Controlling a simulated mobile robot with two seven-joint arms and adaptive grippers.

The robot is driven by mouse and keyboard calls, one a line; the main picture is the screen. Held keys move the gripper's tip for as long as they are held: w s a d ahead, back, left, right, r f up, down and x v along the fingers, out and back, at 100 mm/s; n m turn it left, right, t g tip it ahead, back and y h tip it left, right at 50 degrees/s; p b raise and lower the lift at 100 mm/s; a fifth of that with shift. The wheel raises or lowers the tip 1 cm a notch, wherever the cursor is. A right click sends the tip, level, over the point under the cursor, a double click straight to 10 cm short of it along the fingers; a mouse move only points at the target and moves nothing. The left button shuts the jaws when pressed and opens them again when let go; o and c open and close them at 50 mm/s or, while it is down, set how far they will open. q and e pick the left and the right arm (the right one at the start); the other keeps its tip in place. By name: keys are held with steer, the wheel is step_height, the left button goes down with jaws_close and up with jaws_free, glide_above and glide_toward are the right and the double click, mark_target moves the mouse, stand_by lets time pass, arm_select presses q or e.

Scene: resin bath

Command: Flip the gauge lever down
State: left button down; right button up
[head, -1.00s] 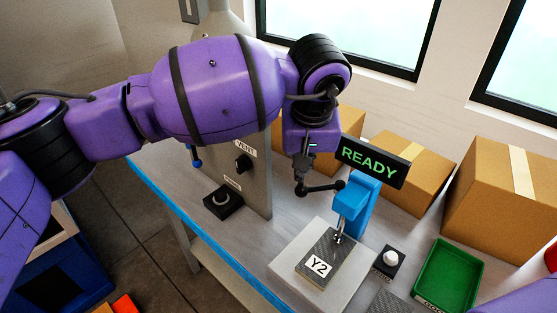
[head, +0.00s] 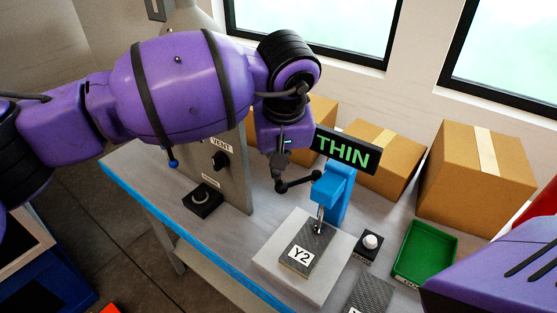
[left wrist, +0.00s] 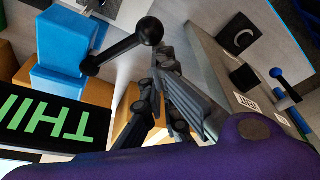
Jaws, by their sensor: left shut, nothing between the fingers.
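The gauge is a blue stand (head: 338,194) with a black display (head: 346,151) reading "THIN" in green. Its black lever (head: 298,182) sticks out to the left, slanting slightly down to a ball knob (head: 281,187). The lever (left wrist: 120,50) and knob (left wrist: 150,30) also show in the left wrist view. My left gripper (head: 279,177) is shut and empty, right beside the knob; I cannot tell whether they touch. Its fingers show in the left wrist view (left wrist: 165,70). The gauge's probe tip stands over the dark plate labelled Y2 (head: 318,246). My right gripper is out of view.
A white button on a black box (head: 370,242) and a green tray (head: 425,254) stand right of the gauge. Cardboard boxes (head: 470,180) line the back. A grey panel with a VENT knob (head: 221,162) stands left. Another dark plate (head: 371,297) lies in front.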

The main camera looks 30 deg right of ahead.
arm_select(q)
steer(key=v, duration=1.2)
